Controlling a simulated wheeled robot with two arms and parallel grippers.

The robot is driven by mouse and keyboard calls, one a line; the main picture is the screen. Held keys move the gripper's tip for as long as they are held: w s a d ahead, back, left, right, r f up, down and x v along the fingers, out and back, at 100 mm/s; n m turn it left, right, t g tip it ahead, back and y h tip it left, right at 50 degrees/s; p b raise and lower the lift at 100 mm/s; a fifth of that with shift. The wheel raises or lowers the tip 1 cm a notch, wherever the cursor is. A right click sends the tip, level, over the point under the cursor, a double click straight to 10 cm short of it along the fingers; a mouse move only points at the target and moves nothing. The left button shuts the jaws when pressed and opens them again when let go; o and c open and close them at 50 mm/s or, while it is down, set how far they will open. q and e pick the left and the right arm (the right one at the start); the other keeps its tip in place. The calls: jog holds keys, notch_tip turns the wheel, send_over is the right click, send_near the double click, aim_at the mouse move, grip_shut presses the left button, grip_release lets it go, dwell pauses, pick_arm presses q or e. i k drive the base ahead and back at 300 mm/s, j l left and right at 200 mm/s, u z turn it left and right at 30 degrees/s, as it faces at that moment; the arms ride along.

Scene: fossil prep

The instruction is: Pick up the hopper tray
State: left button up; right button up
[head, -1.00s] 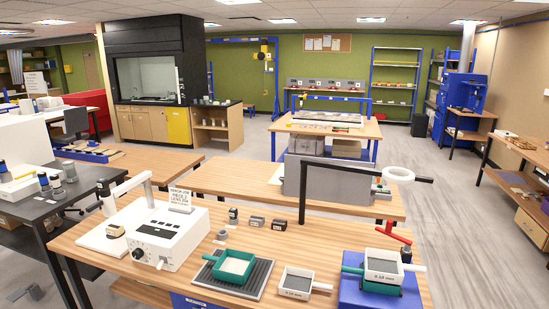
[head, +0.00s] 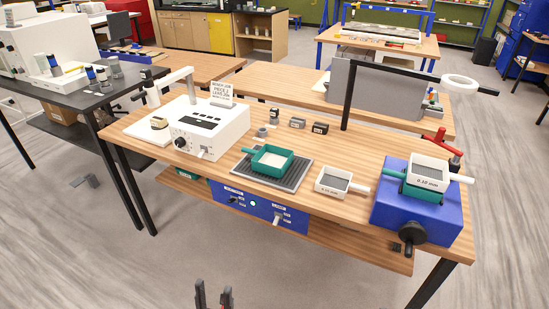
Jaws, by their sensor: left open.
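A green tray (head: 272,159) with pale material inside and a handle at its left looks like the hopper tray. It sits on a dark ribbed mat (head: 292,181) near the front edge of the wooden bench. My left gripper (head: 213,293) shows only its two dark fingertips at the bottom edge. The fingers are apart with nothing between them, low in front of the bench and well away from the tray. My right gripper is out of view.
A white sieve (head: 334,188) lies right of the mat. Another white sieve (head: 429,169) sits on a green pan on a blue machine (head: 395,217). A white instrument (head: 212,134) stands to the left. The floor before the wooden bench (head: 340,220) is clear.

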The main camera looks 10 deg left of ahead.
aim_at(271, 160)
jog(key=i+u, duration=0.2)
jog(key=i, duration=0.2)
jog(key=i+l+u, duration=0.25)
jog(key=i, duration=0.2)
jog(key=i+u, duration=0.2)
jog(key=i, duration=0.2)
